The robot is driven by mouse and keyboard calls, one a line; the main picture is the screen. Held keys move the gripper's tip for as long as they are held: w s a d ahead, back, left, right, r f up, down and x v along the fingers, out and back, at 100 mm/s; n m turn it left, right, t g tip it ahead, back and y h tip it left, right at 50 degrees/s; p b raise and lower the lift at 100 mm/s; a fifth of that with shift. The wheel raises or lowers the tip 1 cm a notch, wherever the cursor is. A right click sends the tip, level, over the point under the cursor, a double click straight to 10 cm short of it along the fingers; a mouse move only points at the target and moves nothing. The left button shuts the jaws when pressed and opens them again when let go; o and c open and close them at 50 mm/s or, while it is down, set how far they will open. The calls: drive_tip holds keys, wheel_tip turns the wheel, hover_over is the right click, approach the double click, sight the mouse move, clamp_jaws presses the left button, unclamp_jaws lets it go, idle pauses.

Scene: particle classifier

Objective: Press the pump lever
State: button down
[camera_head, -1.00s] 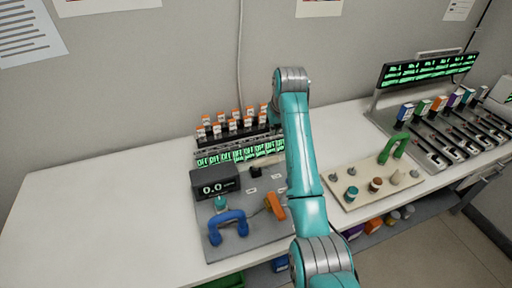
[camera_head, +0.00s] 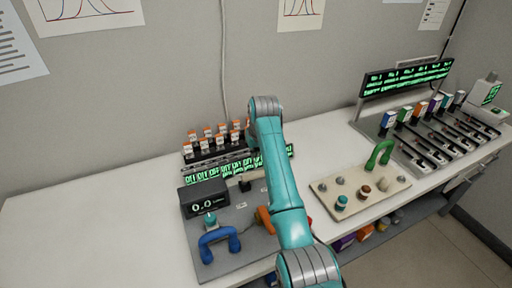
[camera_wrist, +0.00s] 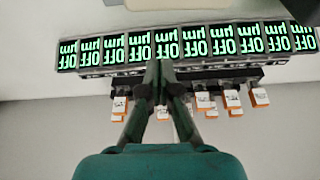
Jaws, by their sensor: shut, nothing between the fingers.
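A grey panel (camera_head: 219,264) on the bench carries a black readout (camera_head: 204,203) showing 0.0, a blue arched handle (camera_head: 219,241) and an orange handle (camera_head: 264,219) partly behind my arm. I cannot tell for sure which part is the pump lever; the orange handle looks most like one. A small black knob (camera_head: 244,184) stands behind the readout's right side. In the wrist view my gripper (camera_wrist: 160,68) is shut and empty, in front of a row of green "OFF" displays (camera_wrist: 139,48). In the head view my arm hides the gripper.
Orange-capped vials (camera_head: 222,130) stand in a rack behind the displays. A beige board (camera_head: 330,195) with knobs and a green arched handle (camera_head: 380,153) lies to the right. A slotted machine (camera_head: 410,143) stands at the far right. The bench's left part (camera_head: 90,235) is clear.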

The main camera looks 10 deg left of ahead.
sight(255, 177)
drive_tip(key=x, duration=0.3)
drive_tip(key=shift+w+f, duration=0.15)
drive_tip(key=shift+f, duration=0.25)
drive_tip(key=shift+s+d, duration=0.45)
drive_tip(key=shift+s, duration=0.45)
drive_tip(key=shift+s+d, duration=0.5)
drive_tip(key=shift+s, duration=0.35)
